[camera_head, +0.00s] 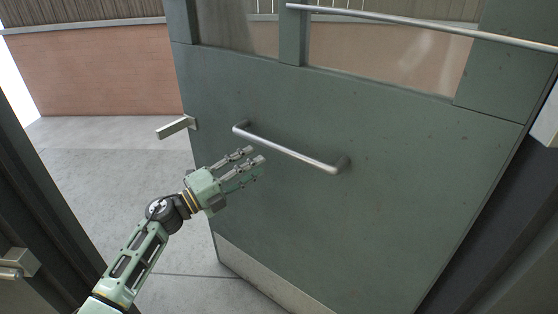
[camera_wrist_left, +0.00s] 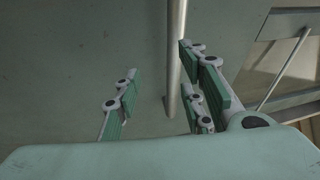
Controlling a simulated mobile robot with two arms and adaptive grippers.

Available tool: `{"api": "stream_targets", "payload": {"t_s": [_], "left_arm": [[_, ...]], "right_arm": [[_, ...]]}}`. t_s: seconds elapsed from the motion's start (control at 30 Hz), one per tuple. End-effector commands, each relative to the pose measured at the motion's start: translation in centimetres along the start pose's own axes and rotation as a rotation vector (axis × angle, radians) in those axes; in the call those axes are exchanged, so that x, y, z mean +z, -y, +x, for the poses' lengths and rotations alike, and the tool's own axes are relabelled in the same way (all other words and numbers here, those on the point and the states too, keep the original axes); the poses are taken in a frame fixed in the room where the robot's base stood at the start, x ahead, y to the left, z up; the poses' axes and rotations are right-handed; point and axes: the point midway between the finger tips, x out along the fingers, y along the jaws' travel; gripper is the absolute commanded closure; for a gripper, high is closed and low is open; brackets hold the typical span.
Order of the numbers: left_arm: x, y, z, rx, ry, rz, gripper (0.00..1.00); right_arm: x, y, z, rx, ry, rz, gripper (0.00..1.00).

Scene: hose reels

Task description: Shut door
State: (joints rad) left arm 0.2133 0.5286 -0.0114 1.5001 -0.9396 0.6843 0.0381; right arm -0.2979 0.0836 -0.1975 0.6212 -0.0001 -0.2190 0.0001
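The green door (camera_head: 390,150) stands partly open in the head view, with glass panes in its upper part. A silver bar handle (camera_head: 290,150) runs across its face. A lever handle (camera_head: 176,127) sticks out at its left edge. My left gripper (camera_head: 252,162) is open, just below and in front of the left part of the bar handle. In the left wrist view the bar handle (camera_wrist_left: 175,60) shows beyond the spread fingers (camera_wrist_left: 160,90), with nothing held between them. I cannot tell whether a finger touches the bar. My right gripper is not in view.
A long metal rail (camera_head: 420,24) crosses the door's upper part. A dark frame (camera_head: 30,190) with a metal fitting (camera_head: 18,264) stands at the lower left. Open concrete floor (camera_head: 110,170) and a brick wall (camera_head: 95,70) lie beyond the doorway.

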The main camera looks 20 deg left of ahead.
Motion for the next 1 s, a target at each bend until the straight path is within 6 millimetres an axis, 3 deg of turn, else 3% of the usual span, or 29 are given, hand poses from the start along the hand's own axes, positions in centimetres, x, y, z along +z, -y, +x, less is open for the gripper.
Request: {"api": "stream_targets", "payload": {"t_s": [0.17, 0.6, 1.0], "left_arm": [[-1.2, 2.2, 1.1, -0.003, -0.067, 0.097, 0.63], [-1.6, 2.2, 7.4, -0.003, -0.063, 0.092, 0.63], [-1.6, 2.0, 8.2, -0.001, -0.062, 0.092, 0.63]], "right_arm": [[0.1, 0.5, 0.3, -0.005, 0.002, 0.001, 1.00], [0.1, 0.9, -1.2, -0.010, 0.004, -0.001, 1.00], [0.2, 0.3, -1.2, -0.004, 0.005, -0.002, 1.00]]}}
